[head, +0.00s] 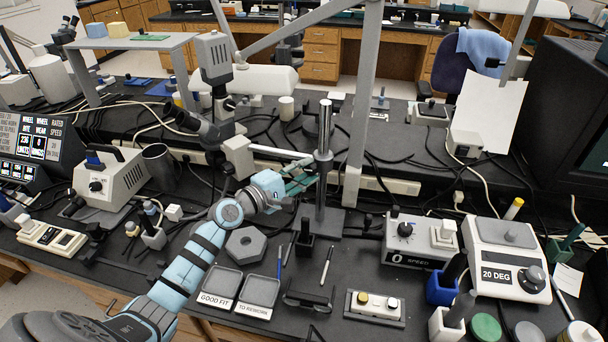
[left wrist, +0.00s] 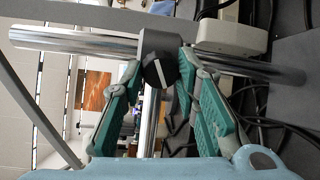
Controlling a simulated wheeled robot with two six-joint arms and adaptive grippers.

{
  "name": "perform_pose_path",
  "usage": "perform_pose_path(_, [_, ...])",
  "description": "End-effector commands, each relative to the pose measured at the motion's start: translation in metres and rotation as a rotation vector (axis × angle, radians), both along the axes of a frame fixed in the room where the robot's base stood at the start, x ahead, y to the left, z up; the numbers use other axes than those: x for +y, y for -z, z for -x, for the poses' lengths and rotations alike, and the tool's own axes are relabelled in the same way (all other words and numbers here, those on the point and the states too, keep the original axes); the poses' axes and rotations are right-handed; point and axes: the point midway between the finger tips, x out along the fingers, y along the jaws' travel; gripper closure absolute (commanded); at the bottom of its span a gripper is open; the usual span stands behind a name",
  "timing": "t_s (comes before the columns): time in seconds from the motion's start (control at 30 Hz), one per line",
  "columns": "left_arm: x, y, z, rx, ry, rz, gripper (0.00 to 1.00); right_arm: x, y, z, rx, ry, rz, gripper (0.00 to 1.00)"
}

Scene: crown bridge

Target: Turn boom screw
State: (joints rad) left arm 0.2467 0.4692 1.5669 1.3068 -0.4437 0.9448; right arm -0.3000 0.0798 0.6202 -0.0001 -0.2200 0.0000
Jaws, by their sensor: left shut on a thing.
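The boom screw is a dark knob (left wrist: 159,73) with a white line across its face, on the dark clamp block of a steel post. In the left wrist view the post (left wrist: 75,40) runs across the picture. In the head view the post (head: 325,128) stands upright on its dark base, and the knob is mostly hidden by my fingers. My left gripper (head: 307,168), with green finger pads, reaches the post's clamp from the left. It is shut on the knob, one fingertip on each side (left wrist: 160,66). My right gripper is out of view.
A hexagonal grey weight (head: 246,245), two small labelled trays (head: 262,291) and a pen (head: 327,266) lie in front of the post. A speed control box (head: 420,241) stands to the right. A microscope (head: 207,128) stands behind my left forearm. Cables lie behind.

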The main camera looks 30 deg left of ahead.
Motion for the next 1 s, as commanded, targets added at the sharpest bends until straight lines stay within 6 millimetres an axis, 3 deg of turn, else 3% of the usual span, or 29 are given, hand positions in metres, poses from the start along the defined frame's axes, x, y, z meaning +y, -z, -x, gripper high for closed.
perform_pose_path(0.5, [-0.001,0.003,0.001,-0.101,0.002,-0.314,0.99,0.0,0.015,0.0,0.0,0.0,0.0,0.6])
perform_pose_path(1.0, [-0.001,0.003,0.001,-0.114,0.003,-0.361,0.99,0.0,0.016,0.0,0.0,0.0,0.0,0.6])
